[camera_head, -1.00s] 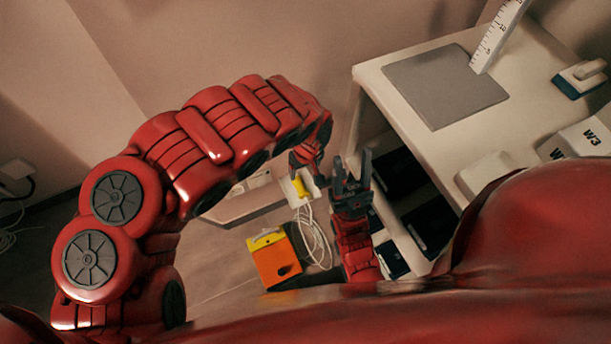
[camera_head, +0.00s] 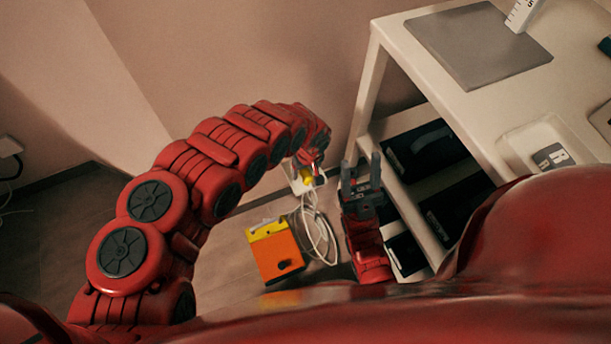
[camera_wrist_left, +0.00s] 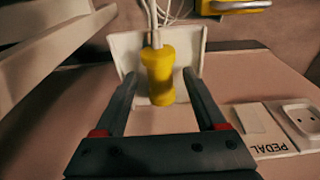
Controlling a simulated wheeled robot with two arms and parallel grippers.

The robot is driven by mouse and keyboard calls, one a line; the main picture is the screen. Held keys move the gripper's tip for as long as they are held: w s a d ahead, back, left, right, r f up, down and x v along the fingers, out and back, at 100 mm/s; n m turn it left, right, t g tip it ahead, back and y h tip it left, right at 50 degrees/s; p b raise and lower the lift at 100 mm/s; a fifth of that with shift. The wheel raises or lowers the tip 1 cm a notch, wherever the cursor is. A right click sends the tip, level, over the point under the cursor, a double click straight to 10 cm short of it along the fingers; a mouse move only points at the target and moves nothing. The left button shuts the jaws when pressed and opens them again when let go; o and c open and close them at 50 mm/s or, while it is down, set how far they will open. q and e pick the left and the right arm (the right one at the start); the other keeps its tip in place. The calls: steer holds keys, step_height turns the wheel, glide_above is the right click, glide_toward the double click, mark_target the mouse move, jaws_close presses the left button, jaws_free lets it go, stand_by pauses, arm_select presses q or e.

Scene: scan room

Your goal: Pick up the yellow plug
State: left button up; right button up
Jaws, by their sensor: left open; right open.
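The yellow plug (camera_wrist_left: 158,80) stands at a white holder (camera_wrist_left: 192,42), with a white cable running from its far end. In the left wrist view it lies between the two fingers of my open left gripper (camera_wrist_left: 159,72), with a gap showing on each side. In the head view the plug (camera_head: 307,176) is a small yellow patch, partly hidden by my left gripper (camera_head: 316,161). My right gripper (camera_head: 361,172) is open and empty, to the right of the plug.
An orange and yellow box (camera_head: 278,258) lies below the plug, beside looped white cable (camera_head: 318,235). A white table (camera_head: 440,78) with dark shelf items (camera_head: 428,150) stands at right. A PEDAL-labelled plate with a socket (camera_wrist_left: 300,122) lies right of the plug in the wrist view.

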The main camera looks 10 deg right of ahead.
arm_select(q)
steer(key=shift+f, duration=0.15)
jaws_close()
stand_by(0.4)
